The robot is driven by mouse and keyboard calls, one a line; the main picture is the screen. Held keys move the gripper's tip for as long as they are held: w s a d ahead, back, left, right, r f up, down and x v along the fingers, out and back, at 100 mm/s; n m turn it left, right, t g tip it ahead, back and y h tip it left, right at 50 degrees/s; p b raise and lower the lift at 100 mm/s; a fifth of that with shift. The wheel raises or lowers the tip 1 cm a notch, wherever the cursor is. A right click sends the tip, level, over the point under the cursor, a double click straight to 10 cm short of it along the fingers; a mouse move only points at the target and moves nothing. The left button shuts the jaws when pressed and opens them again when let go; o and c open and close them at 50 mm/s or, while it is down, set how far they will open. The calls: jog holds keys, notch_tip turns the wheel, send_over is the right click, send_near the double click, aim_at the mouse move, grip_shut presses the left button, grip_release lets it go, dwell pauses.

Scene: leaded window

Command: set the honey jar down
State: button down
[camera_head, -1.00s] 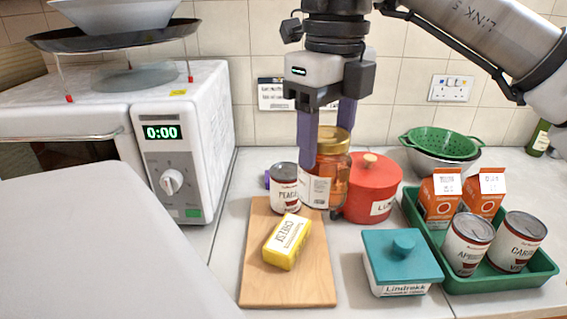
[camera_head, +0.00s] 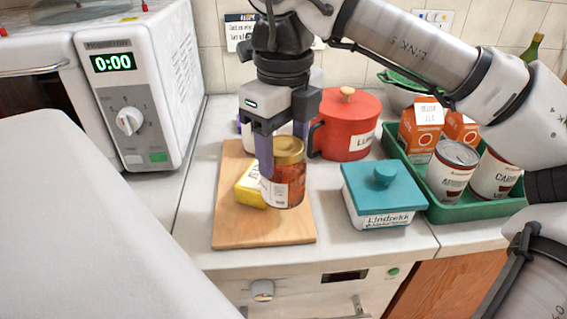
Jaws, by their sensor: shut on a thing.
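The honey jar (camera_head: 289,182), amber with a gold lid and a white label, is upright in my gripper (camera_head: 277,165). The purple fingers are shut on it, one in front at its left side, the other mostly hidden behind the lid. The jar appears in front of the right part of the wooden board (camera_head: 262,232). I cannot tell whether its base touches the board or hangs above it. The yellow cheese pack (camera_head: 248,187) lies on the board to the left, partly hidden by the finger and jar.
A red pot (camera_head: 346,135) stands behind, and a teal-lidded box (camera_head: 382,190) stands right of the board. A green tray (camera_head: 460,209) holds cans and cartons. A microwave (camera_head: 130,95) is at left. The board's front strip is clear. A can behind my gripper is mostly hidden.

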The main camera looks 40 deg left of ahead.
aim_at(285, 171)
jog(key=f, duration=0.3)
jog(key=shift+s+d+f, duration=0.3)
jog(key=shift+d+f, duration=0.05)
jog(key=shift+d, duration=0.05)
jog(key=shift+w+a+f, duration=0.3)
jog(key=shift+a+f, duration=0.2)
jog(key=shift+f, duration=0.1)
jog(key=shift+s+d+r, duration=0.1)
jog(key=shift+c, duration=2.2)
grip_release()
jog(key=shift+r, duration=0.1)
notch_tip(285, 171, up, 12)
jog(key=shift+r, duration=0.1)
